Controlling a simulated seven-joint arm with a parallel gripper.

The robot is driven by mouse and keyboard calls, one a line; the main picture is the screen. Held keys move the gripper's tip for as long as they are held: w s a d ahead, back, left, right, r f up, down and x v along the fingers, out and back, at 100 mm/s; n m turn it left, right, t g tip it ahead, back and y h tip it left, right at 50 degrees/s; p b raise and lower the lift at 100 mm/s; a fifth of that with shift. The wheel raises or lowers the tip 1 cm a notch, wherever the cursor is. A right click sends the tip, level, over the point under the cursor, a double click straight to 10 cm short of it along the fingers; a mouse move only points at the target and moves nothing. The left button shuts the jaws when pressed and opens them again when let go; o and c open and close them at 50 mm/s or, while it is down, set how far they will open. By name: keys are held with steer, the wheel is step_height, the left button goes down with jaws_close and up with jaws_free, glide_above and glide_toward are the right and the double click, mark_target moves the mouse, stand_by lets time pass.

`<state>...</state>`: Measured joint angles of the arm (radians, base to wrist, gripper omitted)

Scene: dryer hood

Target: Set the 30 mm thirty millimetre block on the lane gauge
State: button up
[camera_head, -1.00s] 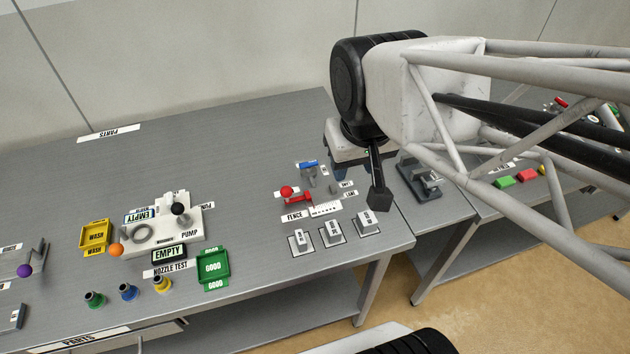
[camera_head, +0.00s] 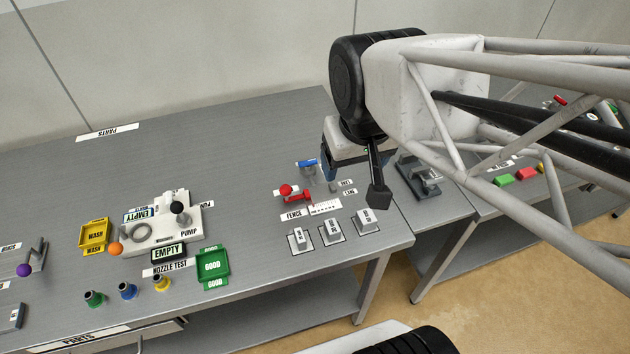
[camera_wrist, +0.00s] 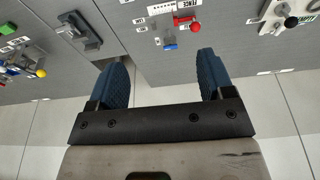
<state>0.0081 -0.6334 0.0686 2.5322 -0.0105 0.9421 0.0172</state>
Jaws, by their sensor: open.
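Three small grey blocks with white labelled tops stand in a row near the bench's front right edge: left (camera_head: 299,239), middle (camera_head: 332,231) and right (camera_head: 365,221). Their size markings are too small to read surely. The gauge fixture behind them has a red ball-ended lever (camera_head: 298,195), a blue-topped part (camera_head: 308,163) and a FENCE label (camera_head: 294,216). In the wrist view its red ball (camera_wrist: 195,27) and blue part (camera_wrist: 170,46) lie beyond the fingers. My gripper (camera_wrist: 162,78) is open and empty, above and behind the fixture; the head view partly hides its fingers.
The pump station (camera_head: 160,232), green GOOD tray (camera_head: 213,266) and yellow WASH tray (camera_head: 94,236) stand left. A grey clamp-like device (camera_head: 420,178) stands right of the fixture. A gap separates this bench from the right one. The bench's rear middle is clear.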

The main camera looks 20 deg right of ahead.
stand_by(0.3)
steer(key=n+g, duration=0.3)
steer(key=n, duration=1.5)
glide_above(332, 226)
step_height(332, 226, down, 21)
steer(key=shift+f, duration=0.15)
steer(key=shift+f, duration=1.3)
steer(key=shift+f, duration=2.6)
